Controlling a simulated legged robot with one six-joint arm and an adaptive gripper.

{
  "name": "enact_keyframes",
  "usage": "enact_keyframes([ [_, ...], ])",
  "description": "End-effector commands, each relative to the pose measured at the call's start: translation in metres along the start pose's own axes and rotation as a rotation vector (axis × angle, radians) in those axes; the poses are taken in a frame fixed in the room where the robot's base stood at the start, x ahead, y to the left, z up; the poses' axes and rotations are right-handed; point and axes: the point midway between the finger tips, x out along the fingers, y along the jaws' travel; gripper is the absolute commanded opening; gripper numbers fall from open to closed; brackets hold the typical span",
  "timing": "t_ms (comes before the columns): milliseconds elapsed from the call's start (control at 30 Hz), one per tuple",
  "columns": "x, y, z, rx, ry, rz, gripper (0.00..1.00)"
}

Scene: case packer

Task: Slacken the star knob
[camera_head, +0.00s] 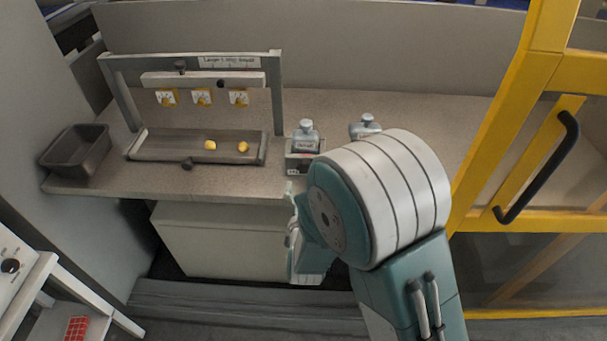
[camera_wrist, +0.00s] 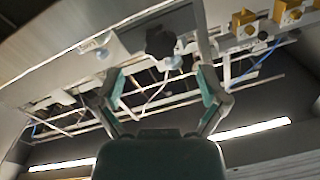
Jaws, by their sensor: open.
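A black star knob (camera_wrist: 160,40) shows in the wrist view, on the underside or face of a grey panel. My gripper (camera_wrist: 162,84) is open, its two teal-padded fingers spread on either side below the knob in that picture. Nothing is between the fingers, and they appear apart from the knob. In the head view, small dark knobs show on the tray's front edge (camera_head: 188,163), on top of the frame's crossbar (camera_head: 180,67) and on its face (camera_head: 221,84). I cannot tell which is the one in the wrist view. My arm mostly hides the gripper there.
The frame (camera_head: 276,95) stands behind a shallow tray (camera_head: 165,146) with two yellow pieces. A dark bin (camera_head: 75,152) is at left. A grey block-like container (camera_head: 300,160) stands right of the tray. A yellow-framed door (camera_head: 535,110) with a black handle bounds the right side.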

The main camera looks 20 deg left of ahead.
Motion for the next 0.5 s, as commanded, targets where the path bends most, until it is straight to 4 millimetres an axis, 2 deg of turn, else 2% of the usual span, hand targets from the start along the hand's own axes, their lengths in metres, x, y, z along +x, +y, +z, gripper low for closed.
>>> enact_keyframes([
  [100,-0.025,-0.001,0.001,-0.001,-0.003,-0.002,0.92],
  [200,-0.04,-0.001,0.002,-0.001,-0.004,-0.002,0.92],
  [333,-0.051,-0.001,0.001,0.0,-0.001,-0.001,0.92],
  [500,-0.054,-0.001,0.001,0.0,-0.001,0.0,0.92],
])
